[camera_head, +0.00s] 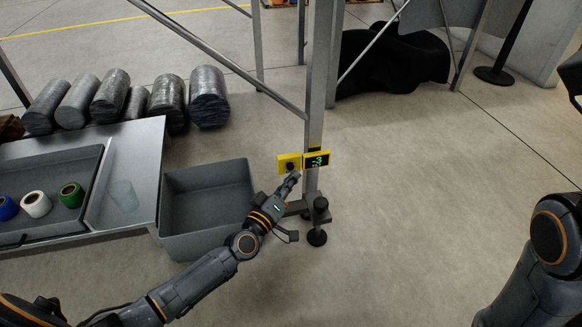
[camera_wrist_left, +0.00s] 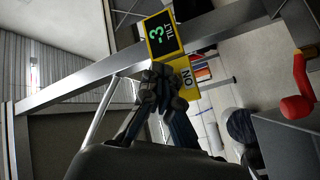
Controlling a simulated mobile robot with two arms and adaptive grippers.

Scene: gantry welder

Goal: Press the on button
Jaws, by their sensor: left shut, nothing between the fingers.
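The yellow button box (camera_head: 285,162) is mounted on the metal post beside a yellow-framed display (camera_head: 317,160) with green digits. In the left wrist view the box (camera_wrist_left: 188,84) carries the word ON, and the display (camera_wrist_left: 164,36) reads -3 TILT. My left gripper (camera_head: 292,177) is shut and empty, with its fingertips right at the lower edge of the box. In the left wrist view the gripper (camera_wrist_left: 162,84) covers part of the box and hides the button there. I cannot tell whether the fingertips touch it. My right gripper is out of view; only my right arm shows at the right.
A grey bin (camera_head: 207,203) stands left of the post. A metal table (camera_head: 128,150) holds a tray with green, white and blue rolls (camera_head: 37,204). Several dark wrapped cylinders (camera_head: 110,96) lie behind it. The post (camera_head: 316,100) has a foot on the floor. Floor to the right is clear.

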